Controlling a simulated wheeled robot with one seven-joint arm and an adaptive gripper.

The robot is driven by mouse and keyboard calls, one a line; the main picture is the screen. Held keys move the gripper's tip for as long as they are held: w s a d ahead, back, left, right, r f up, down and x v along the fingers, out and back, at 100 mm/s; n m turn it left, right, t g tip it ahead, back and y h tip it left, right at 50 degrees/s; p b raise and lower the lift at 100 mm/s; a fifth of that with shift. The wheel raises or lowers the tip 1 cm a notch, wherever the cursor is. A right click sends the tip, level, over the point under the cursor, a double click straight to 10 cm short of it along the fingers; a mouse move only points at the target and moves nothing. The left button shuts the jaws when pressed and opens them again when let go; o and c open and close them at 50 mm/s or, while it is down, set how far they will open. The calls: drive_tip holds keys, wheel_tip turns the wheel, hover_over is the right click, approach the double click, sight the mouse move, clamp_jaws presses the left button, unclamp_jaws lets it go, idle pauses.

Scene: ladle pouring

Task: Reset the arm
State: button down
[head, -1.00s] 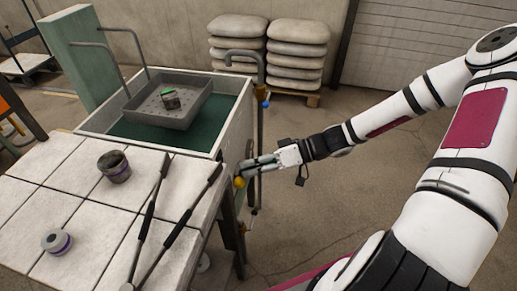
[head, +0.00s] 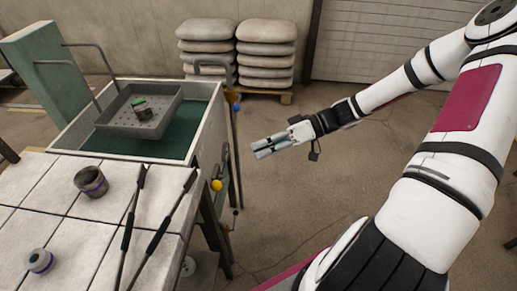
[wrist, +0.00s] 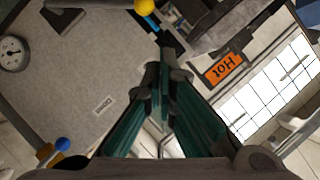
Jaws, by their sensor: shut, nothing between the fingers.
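My gripper (head: 258,149) is shut and empty in the head view. It is in the air to the right of the tiled table and the sink unit, apart from both. In the wrist view its dark green fingers (wrist: 163,85) meet at their tips. My white arm reaches in from the right of the head view.
The tiled table (head: 65,207) holds a dark pot (head: 91,182), a small round tin (head: 40,261) and two long-handled tools (head: 163,226). Behind it, a grey tray (head: 160,124) sits over the sink unit (head: 204,130). A yellow knob (head: 216,185) projects near the table. Stacked sacks (head: 266,48) stand behind; open floor lies right.

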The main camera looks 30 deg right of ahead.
idle(0.3)
drive_tip(key=s+a+r+m+h+p, duration=0.2)
drive_tip(key=s+r+h+p, duration=0.3)
drive_tip(key=s+r, duration=0.7)
drive_tip(key=s+a+r+m+h+p, duration=0.3)
drive_tip(key=s+r+h, duration=0.5)
drive_tip(key=r, duration=1.2)
drive_tip(key=s+m+p, duration=0.1)
drive_tip(key=s+p, duration=0.1)
drive_tip(key=s, duration=0.2)
drive_tip(key=shift+r+t+h, duration=0.15)
drive_tip(key=shift+t+h, duration=0.15)
